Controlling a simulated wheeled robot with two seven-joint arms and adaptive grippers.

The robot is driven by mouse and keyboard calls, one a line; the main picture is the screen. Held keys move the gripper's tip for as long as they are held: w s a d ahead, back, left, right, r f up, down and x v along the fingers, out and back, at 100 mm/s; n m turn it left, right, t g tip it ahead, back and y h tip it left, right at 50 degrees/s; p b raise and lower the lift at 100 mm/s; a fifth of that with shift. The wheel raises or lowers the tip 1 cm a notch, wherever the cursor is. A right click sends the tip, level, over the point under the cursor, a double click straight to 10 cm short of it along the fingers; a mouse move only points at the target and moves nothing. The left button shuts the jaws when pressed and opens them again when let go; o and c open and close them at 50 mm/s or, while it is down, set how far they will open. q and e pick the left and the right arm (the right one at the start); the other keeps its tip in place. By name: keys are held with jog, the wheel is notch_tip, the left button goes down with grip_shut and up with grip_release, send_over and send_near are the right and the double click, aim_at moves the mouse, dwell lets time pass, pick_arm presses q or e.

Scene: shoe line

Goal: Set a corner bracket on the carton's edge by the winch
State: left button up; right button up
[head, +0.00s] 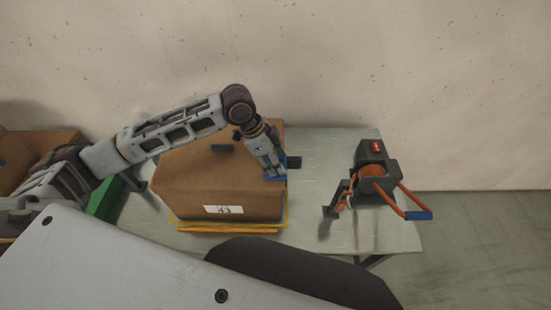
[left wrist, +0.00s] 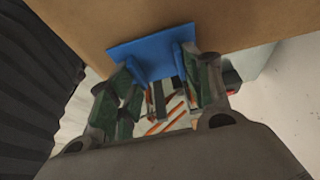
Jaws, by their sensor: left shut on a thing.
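The brown carton (head: 215,190) stands on the table with a white label on its front. The winch (head: 375,160), dark with an orange strap, sits to its right. My left gripper (head: 273,170) is at the carton's right edge, on the winch side, shut on a blue corner bracket (head: 279,178). In the left wrist view the blue bracket (left wrist: 150,50) lies between both fingers, flat against or very close to the brown carton (left wrist: 200,18); I cannot tell if it touches. My right gripper is not in view.
Yellow edging (head: 225,229) runs along the carton's base. A green bin (head: 105,200) stands left.

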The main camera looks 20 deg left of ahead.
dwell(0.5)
pick_arm(q)
jog(key=shift+f, duration=0.1)
jog(key=o, duration=1.1)
jog(key=o, duration=0.4)
jog(key=shift+p, duration=0.3)
